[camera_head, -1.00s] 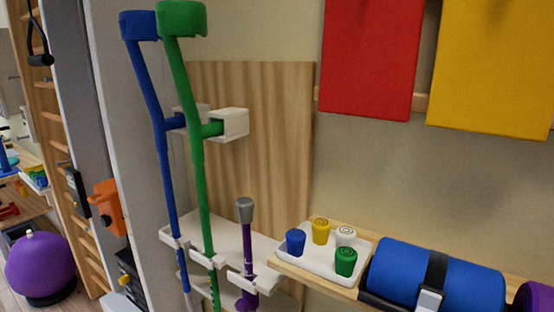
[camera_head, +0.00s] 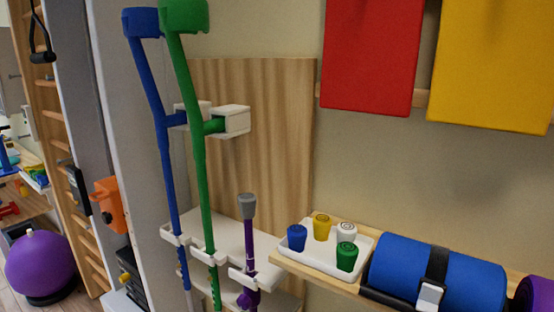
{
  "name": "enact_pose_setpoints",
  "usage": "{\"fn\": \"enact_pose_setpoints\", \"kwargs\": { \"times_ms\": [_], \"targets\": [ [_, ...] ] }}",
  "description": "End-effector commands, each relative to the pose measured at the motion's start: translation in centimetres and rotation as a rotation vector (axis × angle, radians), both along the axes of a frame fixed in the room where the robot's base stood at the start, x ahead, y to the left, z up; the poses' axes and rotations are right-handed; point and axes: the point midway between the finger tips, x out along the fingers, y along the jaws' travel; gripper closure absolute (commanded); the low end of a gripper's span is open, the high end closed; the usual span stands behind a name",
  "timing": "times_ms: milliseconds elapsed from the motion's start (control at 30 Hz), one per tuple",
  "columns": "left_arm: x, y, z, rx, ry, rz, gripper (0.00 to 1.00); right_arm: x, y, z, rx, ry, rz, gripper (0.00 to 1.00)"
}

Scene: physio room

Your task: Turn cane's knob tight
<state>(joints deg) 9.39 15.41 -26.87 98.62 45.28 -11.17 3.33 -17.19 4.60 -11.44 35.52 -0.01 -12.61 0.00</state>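A purple cane (camera_head: 250,250) with a grey top (camera_head: 247,206) stands upright in the white rack (camera_head: 228,234), at the rack's right end. A purple knob (camera_head: 246,299) shows low on its shaft, near the bottom edge of the picture; whether it is tight cannot be told. A green crutch (camera_head: 196,150) and a blue crutch (camera_head: 163,150) stand to the left of the cane, held in the same rack. Neither of my grippers is in the head view.
A white tray (camera_head: 318,262) with blue, yellow, white and green caps sits on a wooden shelf right of the cane. A blue roll (camera_head: 402,270) lies beside it. A wooden panel (camera_head: 270,130) backs the rack. A purple ball (camera_head: 40,264) is at far left.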

Motion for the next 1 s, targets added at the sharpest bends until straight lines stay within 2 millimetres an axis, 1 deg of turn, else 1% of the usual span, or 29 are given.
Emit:
{"fn": "enact_pose_setpoints", "kwargs": {
  "times_ms": [33,533,1000],
  "targets": [
    [0.13,-0.04,0.33,-0.003,-0.007,0.001,1.00,0.00,-0.01,0.02,0.000,0.000,0.000,0.37],
    [0.31,0.14,0.72,-0.006,-0.013,0.002,1.00,0.00,0.00,0.05,0.000,0.000,0.000,0.37],
    [0.73,0.76,-0.14,-0.004,-0.012,0.003,1.00,0.00,0.02,-0.82,0.000,0.000,0.000,0.37]
  ]
}}
